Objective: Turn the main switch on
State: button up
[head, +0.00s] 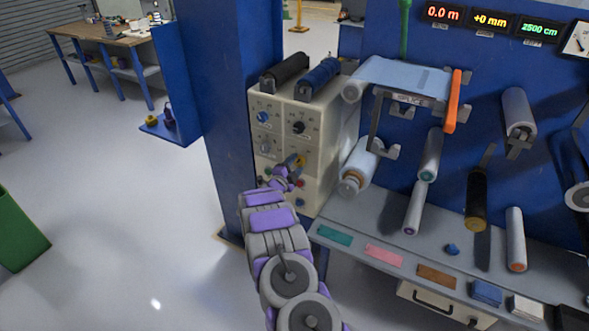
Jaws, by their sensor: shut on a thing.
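The beige control box (335,140) stands against the blue machine column, its front panel facing me. A yellow rotary switch (301,160) sits low on that panel, and I take it as the main switch. My gripper (294,167) is at this switch, with its jaws shut on it. The wrist and fingers hide part of the switch and the panel around it. Its exact turn position is too small to read.
Above the switch are a blue knob (263,117) and a black knob (298,127). A red button (300,183) is close by my gripper. Film rollers (430,155) and a grey shelf (385,225) lie to the right.

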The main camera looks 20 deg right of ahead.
jog(key=shift+f+m+b, duration=0.1)
jog(key=shift+m+b, duration=0.25)
jog(key=shift+m, duration=0.35)
jog(key=o, duration=1.1)
jog(key=shift+c, duration=0.2)
jog(key=p+v, duration=0.3)
jog(key=v, duration=1.4)
jog(key=shift+a, duration=0.2)
jog(key=shift+s, duration=0.15)
